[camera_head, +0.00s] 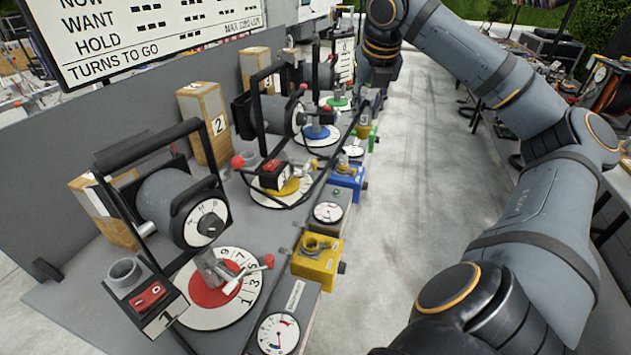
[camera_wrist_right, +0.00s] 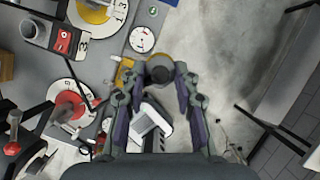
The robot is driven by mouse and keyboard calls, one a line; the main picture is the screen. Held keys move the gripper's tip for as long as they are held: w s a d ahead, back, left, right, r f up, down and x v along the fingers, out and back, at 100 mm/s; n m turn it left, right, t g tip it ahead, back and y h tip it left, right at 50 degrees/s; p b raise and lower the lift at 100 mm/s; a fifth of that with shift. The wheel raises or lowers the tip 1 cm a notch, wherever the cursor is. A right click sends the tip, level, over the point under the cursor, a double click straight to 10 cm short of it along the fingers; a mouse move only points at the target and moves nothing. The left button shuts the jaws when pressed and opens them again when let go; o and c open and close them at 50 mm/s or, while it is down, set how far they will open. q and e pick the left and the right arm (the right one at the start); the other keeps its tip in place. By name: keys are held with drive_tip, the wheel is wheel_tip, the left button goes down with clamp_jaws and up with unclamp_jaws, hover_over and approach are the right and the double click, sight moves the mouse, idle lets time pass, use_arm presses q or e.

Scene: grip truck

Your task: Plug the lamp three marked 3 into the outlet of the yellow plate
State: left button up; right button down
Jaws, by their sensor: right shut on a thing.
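The yellow plate (camera_head: 291,186) is a yellow disc on a white numbered dial, second along the grey bench. It also shows at the top of the right wrist view (camera_wrist_right: 93,12). Beside it there, a box with a red switch bears a 3 (camera_wrist_right: 64,40). My right gripper (camera_wrist_right: 160,77) is shut on a round tan thing with a dark middle (camera_wrist_right: 159,68); I cannot tell if this belongs to lamp three. In the head view my right arm reaches to the back, where the gripper (camera_head: 377,85) is small and its fingers are unclear. My left gripper is out of view.
The red plate (camera_head: 212,284) with a switch box marked 1 (camera_head: 150,298) is nearest. A blue plate (camera_head: 316,131) stands further back. A yellow box (camera_head: 318,262) and blue box (camera_head: 347,181) line the bench's right edge. The floor (camera_head: 425,170) right of it is clear.

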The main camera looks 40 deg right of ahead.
use_arm(q)
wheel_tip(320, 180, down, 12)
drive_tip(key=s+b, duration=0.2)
drive_tip(key=b, duration=0.9)
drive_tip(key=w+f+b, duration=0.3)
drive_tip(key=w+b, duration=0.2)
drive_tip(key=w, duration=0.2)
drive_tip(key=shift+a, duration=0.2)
use_arm(e)
drive_tip(key=w+a+f+n, duration=0.1)
drive_tip(key=a+f, duration=0.3)
drive_tip(key=f, duration=0.5)
drive_tip(key=w+a+f+n+y, duration=0.1)
drive_tip(key=a+f+n, duration=0.1)
drive_tip(key=a+f, duration=0.3)
drive_tip(key=w+a+f+n+t, duration=0.1)
drive_tip(key=a+f, duration=0.3)
drive_tip(key=f, duration=0.9)
drive_tip(key=shift+w+a+n+y, duration=0.15)
drive_tip(key=shift+a+n+y, duration=0.15)
drive_tip(key=shift+a+n, duration=0.15)
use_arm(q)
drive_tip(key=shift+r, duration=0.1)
use_arm(e)
drive_tip(key=shift+f, duration=0.1)
drive_tip(key=shift+f, duration=0.2)
